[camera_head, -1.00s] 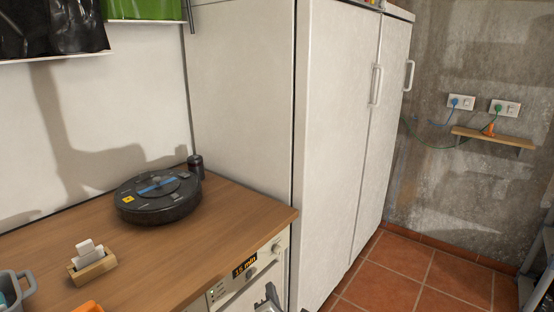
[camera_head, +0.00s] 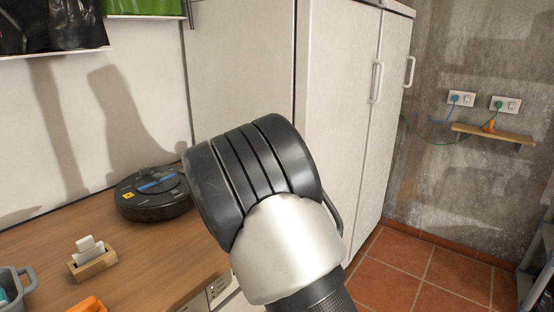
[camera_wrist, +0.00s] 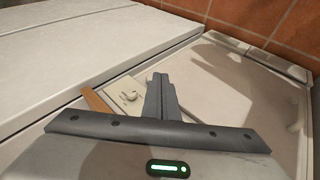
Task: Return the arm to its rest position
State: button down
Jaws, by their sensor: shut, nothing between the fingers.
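My gripper (camera_wrist: 161,97) shows only in the wrist view, with its dark fingers together and nothing between them. In the head view, a black and silver link of my arm rises in the middle and covers the counter's right end. The fingers are not visible in the head view.
A wooden counter (camera_head: 140,262) holds a black robot vacuum (camera_head: 152,196), partly behind my arm, and a small wooden holder (camera_head: 93,264). A tall white cabinet (camera_head: 340,100) stands behind my arm. Tiled floor (camera_head: 440,275) at the right is open.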

jog(key=s+r+m+g+y, duration=0.2)
jog(key=s+r+m, duration=0.3)
jog(key=r, duration=0.6)
jog(key=s+d+r+m+g, duration=0.1)
jog(key=s+d+r+m, duration=0.3)
jog(key=s+r, duration=0.5)
jog(key=s+d+r+m, duration=0.2)
jog(key=s+d+r, duration=0.3)
jog(key=s+r, duration=0.45)
notch_tip(320, 180, up, 14)
jog(key=s+p, duration=0.2)
jog(key=p, duration=1.4)
jog(key=shift+s+d+r+h, duration=0.15)
jog(key=shift+d+h, duration=0.05)
jog(key=shift+h, duration=0.2)
